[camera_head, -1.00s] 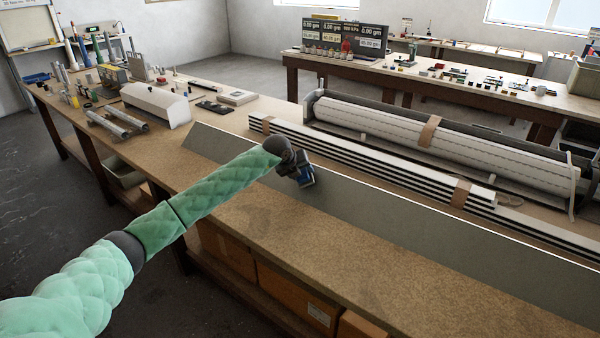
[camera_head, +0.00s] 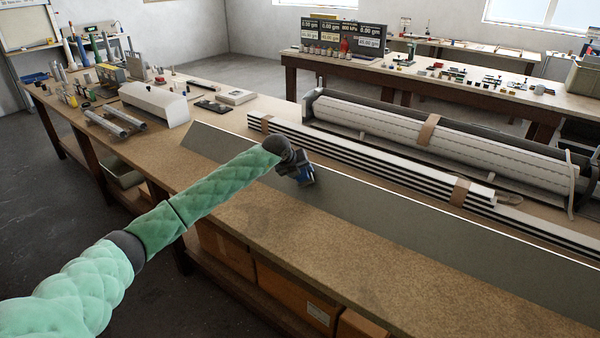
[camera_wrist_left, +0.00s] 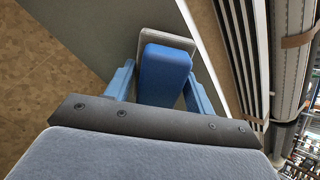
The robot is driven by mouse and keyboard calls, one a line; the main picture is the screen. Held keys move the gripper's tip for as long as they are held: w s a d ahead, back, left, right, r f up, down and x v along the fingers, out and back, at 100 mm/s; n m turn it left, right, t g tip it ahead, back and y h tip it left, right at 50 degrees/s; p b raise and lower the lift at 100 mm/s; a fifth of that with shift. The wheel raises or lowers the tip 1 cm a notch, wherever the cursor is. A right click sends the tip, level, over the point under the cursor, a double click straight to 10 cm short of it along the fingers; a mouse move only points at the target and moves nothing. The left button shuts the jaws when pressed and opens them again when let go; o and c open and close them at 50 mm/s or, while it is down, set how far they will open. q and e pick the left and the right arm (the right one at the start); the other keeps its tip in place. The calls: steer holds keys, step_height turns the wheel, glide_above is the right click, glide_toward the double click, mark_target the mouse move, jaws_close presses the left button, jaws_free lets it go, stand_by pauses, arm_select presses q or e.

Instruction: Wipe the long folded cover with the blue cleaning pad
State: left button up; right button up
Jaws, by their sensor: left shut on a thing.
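The long folded cover (camera_head: 420,230) is a grey strip with a bright white far edge, lying lengthwise along the bench. It also shows in the left wrist view (camera_wrist_left: 95,30). My left gripper (camera_head: 304,180) is over the cover's near-left part. In the left wrist view its blue fingers (camera_wrist_left: 160,88) are shut on the sides of the blue cleaning pad (camera_wrist_left: 165,68). A pale grey layer shows at the pad's far end, against the cover. The head view cannot show clearly whether the pad touches the surface. My right gripper is not in view.
Strapped white slats (camera_head: 360,155) and a long roller in a dark housing (camera_head: 440,135) lie just behind the cover. A white box-like housing (camera_head: 155,103) and metal tubes (camera_head: 108,123) are at left. The bench front (camera_head: 330,250) is bare.

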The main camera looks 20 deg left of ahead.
mark_target(311, 176)
arm_select(q)
steer(key=shift+w+d+f+b, duration=0.1)
steer(key=shift+w+f+b, duration=0.15)
steer(key=shift+f+b, duration=0.1)
stand_by(0.3)
steer(key=shift+s+d, duration=0.35)
steer(key=shift+d, duration=0.55)
steer(key=shift+s+d, duration=0.35)
steer(key=shift+d, duration=0.55)
steer(key=shift+b, duration=0.7)
steer(key=shift+w+a+f+b, duration=0.1)
steer(key=shift+w+a+b, duration=0.2)
steer(key=shift+a, duration=0.3)
steer(key=shift+w+a+b, duration=0.2)
steer(key=shift+a+b, duration=0.1)
steer(key=shift+a, duration=0.3)
steer(key=shift+w+a+f+b, duration=0.1)
steer(key=shift+w+a+b, duration=0.2)
steer(key=shift+a, duration=0.3)
steer(key=shift+r, duration=0.1)
steer(key=shift+p+v, duration=0.55)
steer(key=shift+v, duration=2)
steer(key=shift+s+r, duration=0.3)
